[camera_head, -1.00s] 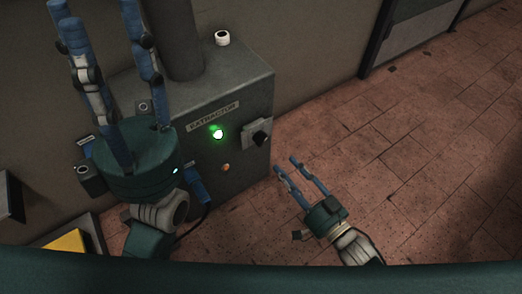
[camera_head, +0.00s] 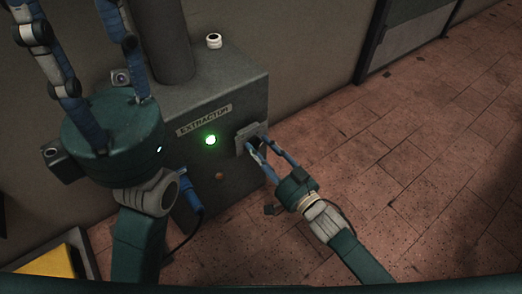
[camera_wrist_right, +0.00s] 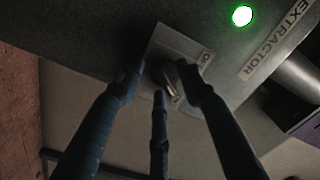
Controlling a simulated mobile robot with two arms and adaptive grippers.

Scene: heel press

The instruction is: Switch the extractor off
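The extractor is a grey box (camera_head: 240,92) with a label (camera_head: 204,121), a lit green lamp (camera_head: 210,139) and a switch plate (camera_head: 243,133) near its right edge. The dark switch knob (camera_wrist_right: 172,77) stands out from the plate in the right wrist view; its setting is hard to read. My right gripper (camera_head: 260,139) is at the switch, fingers apart on either side of the knob, with a gap visible on one side. Contact cannot be told. My left gripper (camera_head: 67,12) is raised in front of the box's left part, fingers spread and empty, tips cut off.
A pipe (camera_head: 160,40) rises from the box and a small white cylinder (camera_head: 213,41) stands on its top. An orange button (camera_head: 219,176) and a blue plug (camera_head: 190,196) with a cable are lower on the front. The tiled floor (camera_head: 420,160) at right is clear.

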